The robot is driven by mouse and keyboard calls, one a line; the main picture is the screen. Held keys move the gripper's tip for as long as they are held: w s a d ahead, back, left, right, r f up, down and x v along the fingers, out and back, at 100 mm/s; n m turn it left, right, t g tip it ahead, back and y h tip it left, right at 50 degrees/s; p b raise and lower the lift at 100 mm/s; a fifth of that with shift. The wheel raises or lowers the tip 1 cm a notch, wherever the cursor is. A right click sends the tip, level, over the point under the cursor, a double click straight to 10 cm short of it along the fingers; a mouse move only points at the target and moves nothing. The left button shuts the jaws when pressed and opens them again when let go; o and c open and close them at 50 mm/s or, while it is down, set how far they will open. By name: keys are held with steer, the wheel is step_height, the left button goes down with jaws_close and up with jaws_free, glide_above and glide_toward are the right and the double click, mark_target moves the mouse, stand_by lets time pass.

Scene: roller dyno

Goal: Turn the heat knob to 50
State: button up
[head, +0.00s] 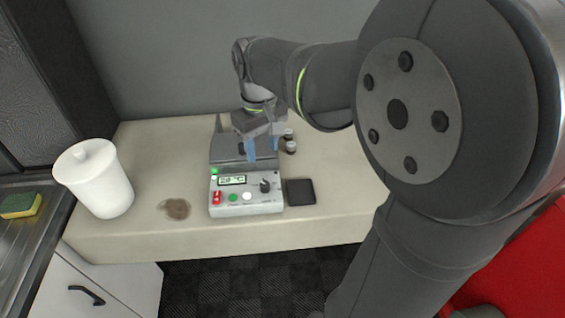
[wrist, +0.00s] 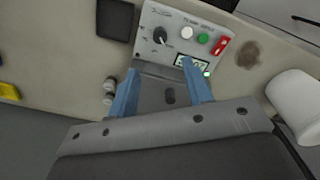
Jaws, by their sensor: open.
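The heat knob (head: 265,186) is a small black dial at the right of the grey device's (head: 246,206) front panel. It also shows in the wrist view (wrist: 159,36), beyond the fingertips. A small display (head: 232,180) at the panel's left seems to read 20 °C. My gripper (head: 262,149) is open, with two blue fingers above the rear part of the device. In the wrist view my gripper (wrist: 158,82) has its fingers wide apart with nothing between them. The fingers are apart from the knob.
A red switch (head: 217,197), a green button (head: 233,197) and a white button (head: 247,196) share the panel. A black pad (head: 300,192) lies right of the device. Small round containers (head: 290,145) stand behind. A white lidded jar (head: 95,178) and brown stain (head: 175,208) are left.

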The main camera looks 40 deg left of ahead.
mark_target(265, 184)
step_height(265, 184, down, 12)
steer(key=shift+f, duration=0.1)
stand_by(0.4)
steer(key=c, duration=1)
